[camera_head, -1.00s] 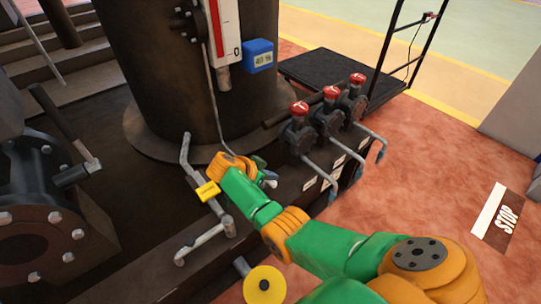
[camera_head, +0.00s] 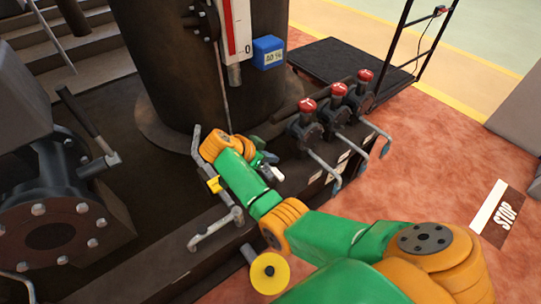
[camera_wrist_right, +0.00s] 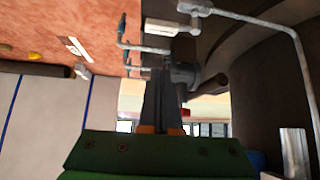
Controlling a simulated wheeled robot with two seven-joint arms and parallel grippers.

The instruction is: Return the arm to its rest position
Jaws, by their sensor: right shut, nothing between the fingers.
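My right arm (camera_head: 325,232), green with orange joints, reaches in from the lower right of the head view. It is bent at an orange wrist joint (camera_head: 222,147) in front of the dark column. Its hand is mostly hidden there behind its own wrist and forearm. In the right wrist view the gripper (camera_wrist_right: 161,85) shows as two dark fingers lying together above the green palm, shut and empty. My left gripper is in neither view.
A bent grey pipe (camera_head: 217,236) with a yellow tag stands close beside my right forearm. Several red-knobbed valves (camera_head: 338,90) with spouts stand right of the hand. A dark column (camera_head: 165,75) with a blue box (camera_head: 268,52) rises behind. Reddish floor (camera_head: 430,155) is open at right.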

